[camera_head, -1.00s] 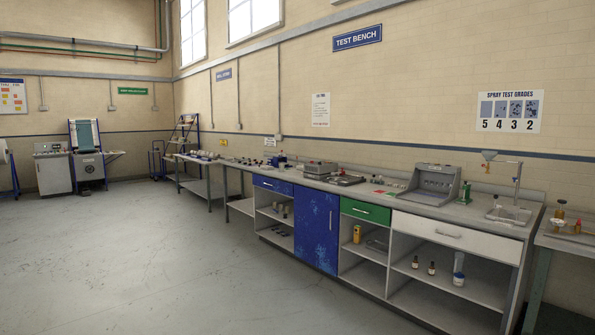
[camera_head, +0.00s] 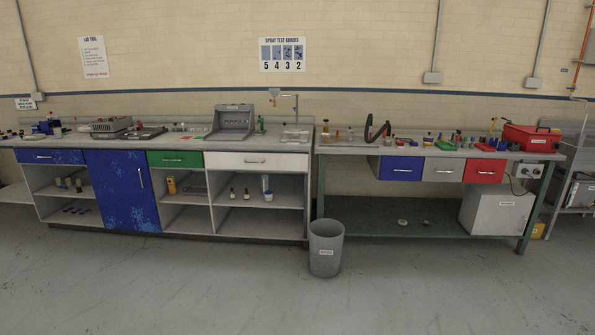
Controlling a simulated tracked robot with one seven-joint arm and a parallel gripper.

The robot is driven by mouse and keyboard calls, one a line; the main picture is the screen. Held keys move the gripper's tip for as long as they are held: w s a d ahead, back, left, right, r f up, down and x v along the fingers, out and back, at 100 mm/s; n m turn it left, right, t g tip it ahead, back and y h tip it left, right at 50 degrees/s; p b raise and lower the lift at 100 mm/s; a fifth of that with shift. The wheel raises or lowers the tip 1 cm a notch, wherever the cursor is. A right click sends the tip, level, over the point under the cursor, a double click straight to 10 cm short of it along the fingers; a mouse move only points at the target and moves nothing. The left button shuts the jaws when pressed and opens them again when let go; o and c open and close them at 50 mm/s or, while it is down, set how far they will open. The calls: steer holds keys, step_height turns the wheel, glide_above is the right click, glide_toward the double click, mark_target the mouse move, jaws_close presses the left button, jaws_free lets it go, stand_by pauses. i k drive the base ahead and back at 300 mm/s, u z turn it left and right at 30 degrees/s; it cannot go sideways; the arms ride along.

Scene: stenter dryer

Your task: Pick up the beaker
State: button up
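I cannot pick out the beaker for certain at this distance. A small pale container with blue on it (camera_head: 266,187) stands on the open shelf under the white drawer (camera_head: 255,161); it may be a beaker, but it is too small to tell. Two small dark bottles with light labels (camera_head: 239,194) stand to its left on the same shelf. Other small vessels stand on the right bench, also too small to name. My gripper is not in view.
The test bench (camera_head: 178,143) runs along the wall on the left. A green-framed bench (camera_head: 340,148) with blue, grey and red drawers stands on the right. A grey bin (camera_head: 325,250) stands on the floor before the gap between them. The floor in front is clear.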

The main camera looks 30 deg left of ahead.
mark_target(58, 131)
steer(key=u, duration=0.3)
steer(key=i, duration=0.95)
steer(key=u, duration=1.15)
steer(key=i, duration=1.1)
steer(key=u, duration=0.95)
steer(key=i, duration=1.45)
steer(key=u, duration=0.5)
steer(key=i, duration=3.65)
steer(key=z, duration=0.05)
